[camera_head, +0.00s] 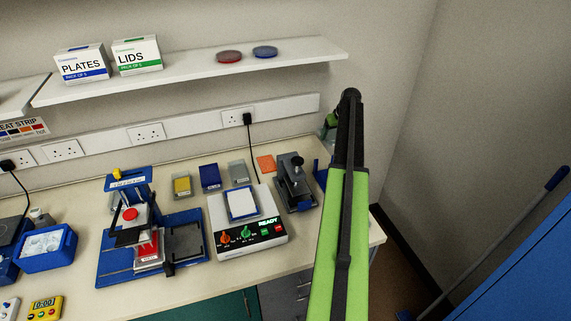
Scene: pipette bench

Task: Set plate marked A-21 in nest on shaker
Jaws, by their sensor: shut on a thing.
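The shaker (262,243) is a white box on the bench with a READY display, an orange knob and a green knob. On its grey top lies a white rectangle with a blue edge (243,204). I cannot tell whether this is a plate or the bare nest. Small labelled blocks stand behind it: yellow-topped (181,186), blue (210,178) and grey (238,172). Their labels are too small to read, so I cannot pick out plate A-21. My green and black arm rises right of the shaker. My gripper is not visible; the arm may hide it.
A blue stand (190,262) with a red button and a red-topped block is left of the shaker. A black device (294,185) is at its right. A blue tub (46,248) is far left. A shelf (200,70) holds PLATES and LIDS boxes and two discs.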

